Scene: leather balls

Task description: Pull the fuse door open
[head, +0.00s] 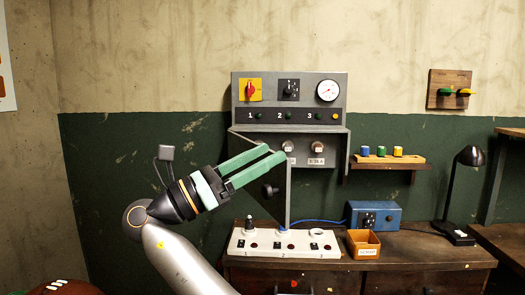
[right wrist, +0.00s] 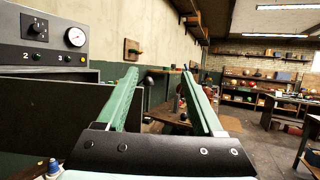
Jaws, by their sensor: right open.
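The grey fuse door (head: 278,207) hangs below the control panel in the head view. It stands partly open, angled outward, and a dark round knob (head: 269,191) sits on its face. Fuses (head: 316,147) show in the uncovered part to its right. My right gripper (head: 275,152) is open, with green fingers in front of the upper part of the door, above the knob. I cannot tell whether they touch the door. The right wrist view shows the two fingers (right wrist: 158,90) apart with nothing held between them. My left gripper is not in view.
The control panel (head: 290,90) with a gauge is above. A white switch board (head: 300,243), orange box (head: 362,243), blue box (head: 374,213) and black lamp (head: 469,180) stand on the wooden bench (head: 425,249). A brown laced ball (head: 75,289) is at lower left.

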